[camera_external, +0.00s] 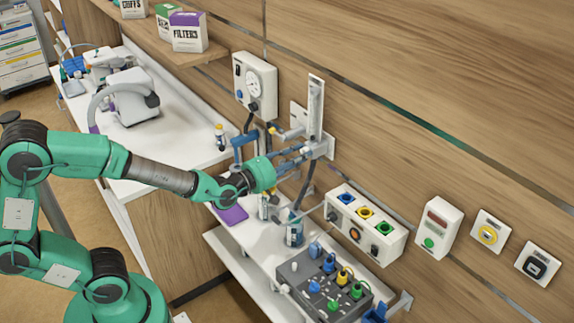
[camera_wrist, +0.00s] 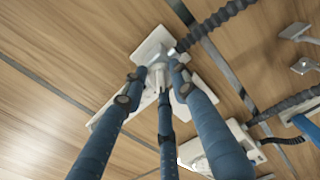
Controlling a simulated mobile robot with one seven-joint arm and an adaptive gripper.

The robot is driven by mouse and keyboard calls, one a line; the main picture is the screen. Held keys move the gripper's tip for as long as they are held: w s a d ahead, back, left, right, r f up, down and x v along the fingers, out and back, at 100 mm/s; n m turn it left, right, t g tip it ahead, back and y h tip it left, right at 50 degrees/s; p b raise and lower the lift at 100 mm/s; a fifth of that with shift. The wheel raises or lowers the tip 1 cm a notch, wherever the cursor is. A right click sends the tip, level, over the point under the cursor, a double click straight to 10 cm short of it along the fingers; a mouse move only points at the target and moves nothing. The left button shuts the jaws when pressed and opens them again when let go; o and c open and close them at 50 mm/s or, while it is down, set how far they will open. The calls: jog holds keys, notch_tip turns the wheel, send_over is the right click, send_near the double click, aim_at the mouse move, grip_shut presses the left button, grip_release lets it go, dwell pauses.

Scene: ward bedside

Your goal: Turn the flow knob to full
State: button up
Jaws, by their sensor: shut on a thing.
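The flowmeter (camera_external: 315,105) is a pale upright tube on a bracket on the wooden wall in the external view. My gripper (camera_external: 300,152) reaches its lower end from the left. In the wrist view, the blue fingers of my gripper (camera_wrist: 157,85) close around a small pale flow knob (camera_wrist: 158,66) in front of a white wall plate (camera_wrist: 153,42). The fingers hide much of the knob, and its setting cannot be read. The external view hides the knob behind the fingers.
A gauge unit (camera_external: 256,85) hangs left of the flowmeter. Below are a socket box (camera_external: 386,243) and a grey box with coloured knobs (camera_external: 300,268). A bottle (camera_external: 295,233) stands under my gripper. Dark hoses (camera_wrist: 225,18) run close to the fingers.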

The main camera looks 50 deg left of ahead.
jog(key=shift+o, duration=0.2)
jog(key=m, duration=0.5)
jog(key=shift+d+r, duration=0.15)
jog(key=shift+r, duration=0.1)
jog(key=shift+s+a+f+m, duration=0.1)
jog(key=shift+f+m, duration=0.25)
jog(key=shift+m, duration=2.4)
jog(key=shift+w+a+f+m, duration=0.1)
jog(key=shift+f+m, duration=0.2)
jog(key=shift+m, duration=2.5)
jog(key=shift+s+a+f+m, duration=0.1)
jog(key=shift+f+m, duration=0.25)
jog(key=shift+m, duration=2.4)
jog(key=shift+a+m, duration=0.1)
jog(key=shift+m, duration=2.4)
jog(key=m, duration=0.3)
jog(key=m+p, duration=0.1)
jog(key=m, duration=0.1)
jog(key=r+m, duration=0.1)
jog(key=m, duration=0.2)
jog(key=shift+m, duration=0.3)
jog(key=shift+r+p, duration=0.1)
jog(key=shift+p, duration=0.2)
